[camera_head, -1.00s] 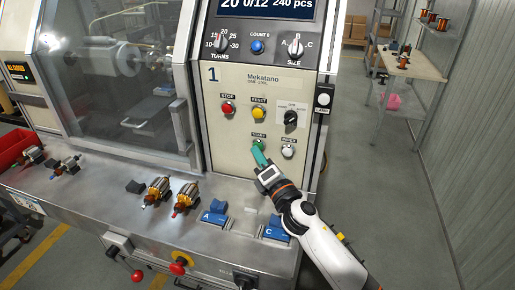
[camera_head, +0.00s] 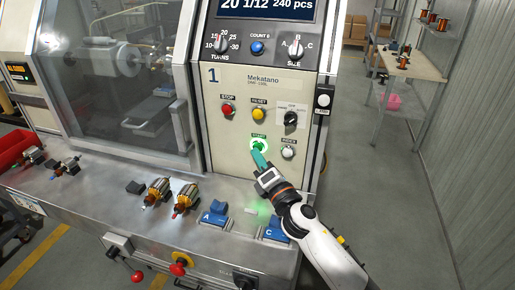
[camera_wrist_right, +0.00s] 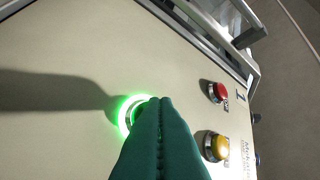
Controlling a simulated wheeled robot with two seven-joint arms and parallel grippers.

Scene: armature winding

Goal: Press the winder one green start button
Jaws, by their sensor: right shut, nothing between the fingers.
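The green start button (camera_head: 258,145) is on the winder one panel (camera_head: 232,150), below the yellow reset button, and its ring glows bright green. My right gripper (camera_head: 259,158) has its green fingers shut and empty, with the tips at the button's lower edge. In the right wrist view the shut fingertips (camera_wrist_right: 160,104) cover most of the button, and its glowing ring (camera_wrist_right: 126,110) shows at their left. I cannot tell whether the tips touch it. The display (camera_head: 265,8) reads 1/12. My left gripper is not in view.
Close by are the red stop button (camera_head: 228,109), yellow reset button (camera_head: 259,114), white index button (camera_head: 288,153) and a black selector knob (camera_head: 290,118). Below, armatures (camera_head: 186,197) and blue holders (camera_head: 215,214) stand on the metal ledge.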

